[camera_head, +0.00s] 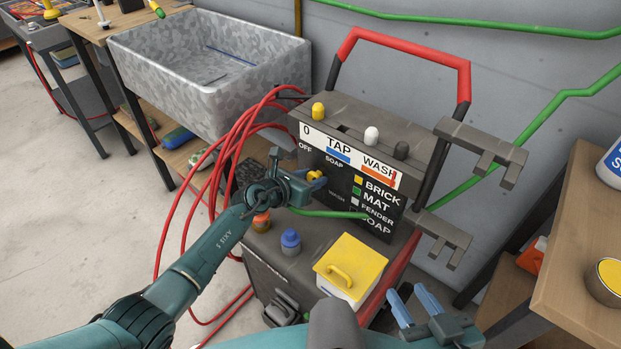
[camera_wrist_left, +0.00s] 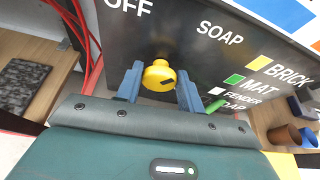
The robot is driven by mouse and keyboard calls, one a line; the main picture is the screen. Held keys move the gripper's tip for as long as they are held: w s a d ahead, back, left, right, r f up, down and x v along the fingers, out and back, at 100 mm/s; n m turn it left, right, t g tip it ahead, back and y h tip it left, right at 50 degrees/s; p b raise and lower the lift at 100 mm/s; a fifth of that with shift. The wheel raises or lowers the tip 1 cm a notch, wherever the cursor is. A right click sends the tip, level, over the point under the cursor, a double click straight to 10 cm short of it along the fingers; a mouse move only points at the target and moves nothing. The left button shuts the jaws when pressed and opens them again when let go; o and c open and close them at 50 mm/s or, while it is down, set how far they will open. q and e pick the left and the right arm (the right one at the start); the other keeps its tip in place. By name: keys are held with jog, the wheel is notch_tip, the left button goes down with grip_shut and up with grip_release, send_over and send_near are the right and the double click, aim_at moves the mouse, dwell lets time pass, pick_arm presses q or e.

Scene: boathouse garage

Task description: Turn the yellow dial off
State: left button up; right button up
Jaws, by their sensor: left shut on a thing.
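The yellow dial (camera_head: 315,176) sits on the dark front panel (camera_head: 338,185) of the washer, below the printed words OFF and SOAP. My left gripper (camera_head: 308,184) is shut on the dial. In the left wrist view, the dial (camera_wrist_left: 158,76) lies between the two blue fingers of the left gripper (camera_wrist_left: 158,88), with a dark mark on its lower right. OFF is printed to its upper left and SOAP to its upper right. My right gripper (camera_head: 416,304) is open and empty at the lower right, in front of the washer.
Red hoses (camera_head: 222,170) loop left of the washer. A yellow-lidded box (camera_head: 350,266) and a blue knob (camera_head: 290,240) are below the panel. A red-and-black handle (camera_head: 410,50) rises behind. A stone sink (camera_head: 205,70) stands behind left; a wooden bench (camera_head: 580,240) is at right.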

pick_arm(q)
jog(key=shift+f, duration=0.1)
jog(key=o, duration=1)
jog(key=shift+c, duration=0.2)
jog(key=shift+s+a, duration=0.15)
jog(key=p+v, duration=0.5)
jog(key=v, duration=0.8)
pick_arm(e)
jog(key=shift+w+a+f+g, duration=0.25)
jog(key=shift+w+a+g, duration=0.05)
jog(key=shift+a+g, duration=0.2)
jog(key=shift+w+a+f+g, duration=0.25)
jog(key=shift+a+g, duration=0.2)
jog(key=shift+g, duration=0.05)
